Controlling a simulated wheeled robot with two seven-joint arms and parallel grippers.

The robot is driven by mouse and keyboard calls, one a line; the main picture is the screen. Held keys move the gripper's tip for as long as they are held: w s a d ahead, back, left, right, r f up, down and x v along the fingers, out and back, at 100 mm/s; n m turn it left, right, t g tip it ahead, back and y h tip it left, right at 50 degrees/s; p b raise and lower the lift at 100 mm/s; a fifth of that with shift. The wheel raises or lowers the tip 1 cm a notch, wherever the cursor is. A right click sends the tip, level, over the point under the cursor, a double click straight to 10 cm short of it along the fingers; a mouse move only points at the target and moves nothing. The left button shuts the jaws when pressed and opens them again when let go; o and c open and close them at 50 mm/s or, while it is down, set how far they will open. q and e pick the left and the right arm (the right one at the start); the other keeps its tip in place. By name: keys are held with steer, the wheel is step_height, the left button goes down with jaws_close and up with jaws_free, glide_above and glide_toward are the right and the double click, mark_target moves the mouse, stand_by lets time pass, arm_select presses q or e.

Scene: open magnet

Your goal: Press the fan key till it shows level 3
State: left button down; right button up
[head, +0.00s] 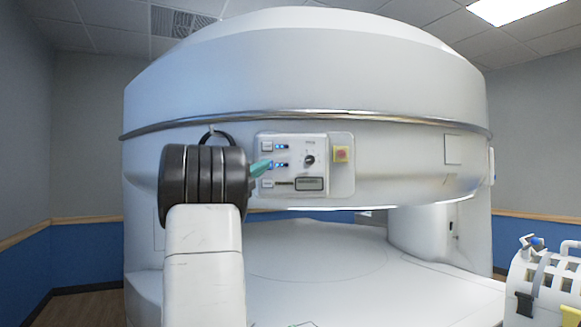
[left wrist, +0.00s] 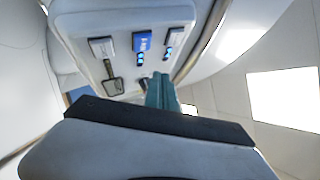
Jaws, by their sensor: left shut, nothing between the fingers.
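The control panel (head: 318,142) is on the white magnet housing. Its left side has three stacked keys: a top key (head: 267,146) and a bottom key (head: 267,184), with the middle one largely behind my left gripper (head: 265,167). Blue lights glow beside the top and middle rows; I cannot read the labels or tell which is the fan key. In the left wrist view, the middle key (left wrist: 142,40) looks blue, and my shut, empty fingers (left wrist: 160,78) point toward the panel. Contact cannot be told. A teal bit of my right gripper (head: 305,324) shows at the bottom edge.
The magnet's flat lower surface (head: 310,250) is below. A white slotted coil (head: 545,285) stands at the lower right.

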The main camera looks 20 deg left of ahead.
arm_select(q)
steer(key=shift+w+a, duration=0.25)
steer(key=shift+w, duration=0.35)
steer(key=shift+w+a, duration=0.3)
steer(key=shift+w, duration=0.35)
steer(key=shift+w+a, duration=0.25)
steer(key=shift+w, duration=0.35)
stand_by(0.6)
steer(key=shift+w+a, duration=0.15)
steer(key=shift+w, duration=0.2)
steer(key=shift+w+a, duration=0.2)
steer(key=shift+w, duration=0.25)
stand_by(0.7)
steer(key=shift+s+d, duration=0.4)
steer(key=shift+s, duration=0.4)
steer(key=shift+s+d, duration=0.35)
steer(key=shift+s, duration=0.4)
steer(key=shift+s+d, duration=0.3)
steer(key=shift+s, duration=0.5)
steer(key=shift+s+d, duration=0.35)
steer(key=shift+s, duration=0.4)
